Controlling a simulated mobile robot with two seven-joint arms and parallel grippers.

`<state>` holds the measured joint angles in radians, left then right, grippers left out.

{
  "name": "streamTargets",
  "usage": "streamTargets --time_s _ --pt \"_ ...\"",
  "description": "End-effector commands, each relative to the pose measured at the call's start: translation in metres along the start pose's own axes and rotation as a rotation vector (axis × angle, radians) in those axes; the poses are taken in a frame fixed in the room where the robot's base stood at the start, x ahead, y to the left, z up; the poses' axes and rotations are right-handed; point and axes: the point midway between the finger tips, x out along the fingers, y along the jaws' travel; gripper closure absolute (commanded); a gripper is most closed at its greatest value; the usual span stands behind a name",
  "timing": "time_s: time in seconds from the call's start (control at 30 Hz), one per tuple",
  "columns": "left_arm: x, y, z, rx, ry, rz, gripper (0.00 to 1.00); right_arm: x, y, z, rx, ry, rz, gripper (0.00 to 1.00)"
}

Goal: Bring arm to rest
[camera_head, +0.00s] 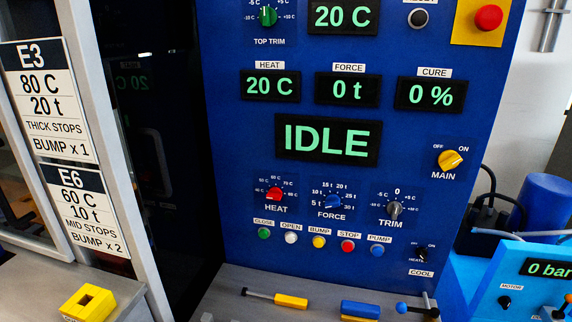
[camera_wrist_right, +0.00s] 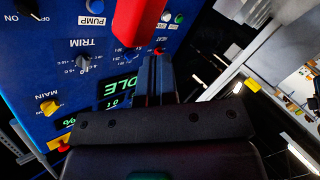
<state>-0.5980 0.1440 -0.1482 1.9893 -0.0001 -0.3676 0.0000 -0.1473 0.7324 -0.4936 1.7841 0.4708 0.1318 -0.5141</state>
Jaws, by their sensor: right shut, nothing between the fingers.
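My right gripper (camera_wrist_right: 154,64) shows only in the right wrist view. Its dark fingers are together with nothing between them. It is in front of the blue control panel (camera_wrist_right: 85,65), which appears turned in that view. A large red shape (camera_wrist_right: 140,20) lies at the fingertip end and covers part of the panel; I cannot tell what it is. Neither gripper shows in the head view. There the control panel (camera_head: 235,180) stands upright, and its main display (camera_head: 328,139) reads IDLE.
A grey ledge (camera_head: 225,300) below the panel holds yellow-and-black (camera_head: 290,301) and blue (camera_head: 360,308) handles. A yellow block (camera_head: 88,303) sits at the lower left. A blue pump unit (camera_head: 515,285) reading 0 bar stands at the lower right. Signs E3 (camera_head: 48,100) and E6 (camera_head: 82,210) hang left.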

Motion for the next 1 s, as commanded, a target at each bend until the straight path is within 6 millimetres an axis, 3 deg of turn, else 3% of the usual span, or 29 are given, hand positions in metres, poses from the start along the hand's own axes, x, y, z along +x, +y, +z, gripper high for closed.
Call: streamTargets --time_s 0.2,0.43,0.7,1.0 --pt "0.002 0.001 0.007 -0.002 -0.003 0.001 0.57 -0.019 -0.05 0.007 0.224 -0.132 0.054 1.0" --pt "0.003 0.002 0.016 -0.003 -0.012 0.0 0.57 -0.06 -0.086 0.026 0.477 -0.345 0.18 1.0" --pt "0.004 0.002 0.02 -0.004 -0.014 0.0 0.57 -0.103 -0.105 0.047 0.653 -0.53 0.311 1.0" --pt "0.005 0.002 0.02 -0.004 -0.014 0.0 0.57 -0.109 -0.107 0.049 0.672 -0.555 0.328 1.0"
